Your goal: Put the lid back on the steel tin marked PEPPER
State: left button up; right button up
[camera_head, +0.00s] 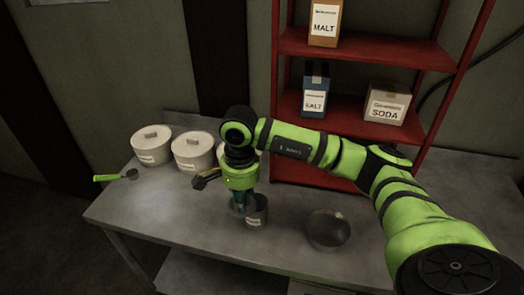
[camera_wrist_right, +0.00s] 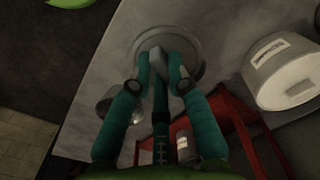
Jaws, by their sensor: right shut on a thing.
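A small steel tin (camera_head: 258,212) stands near the front middle of the table; its label is too small to read. My right gripper (camera_head: 241,203) points down just left of it in the head view, partly overlapping it. In the wrist view its teal fingers (camera_wrist_right: 160,68) are shut on the raised middle of a round grey lid (camera_wrist_right: 190,42). The lid is mostly hidden by my gripper in the head view. I cannot tell whether the lid touches the tin. My left gripper is not in view.
A round metal bowl (camera_head: 328,230) stands right of the tin. White canisters (camera_head: 152,148) stand at the back left. A red shelf (camera_head: 375,50) stands behind with several boxes.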

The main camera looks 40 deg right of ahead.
pick_arm(q)
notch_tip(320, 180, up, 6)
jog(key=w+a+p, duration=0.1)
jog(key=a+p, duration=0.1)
jog(key=p, duration=0.2)
pick_arm(e)
jog(key=w+d+r+m, duration=0.25)
jog(key=d+m, duration=0.25)
jog(key=m, duration=0.3)
jog(key=shift+d+f+b, duration=0.2)
jog(key=shift+f+b, duration=2.1)
jog(key=shift+f, duration=1.05)
pick_arm(q)
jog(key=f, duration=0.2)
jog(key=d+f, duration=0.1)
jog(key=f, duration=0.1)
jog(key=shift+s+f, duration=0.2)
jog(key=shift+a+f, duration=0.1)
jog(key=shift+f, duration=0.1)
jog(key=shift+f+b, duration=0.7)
jog(key=shift+b, duration=0.15)
pick_arm(e)
jog(key=shift+f, duration=0.15)
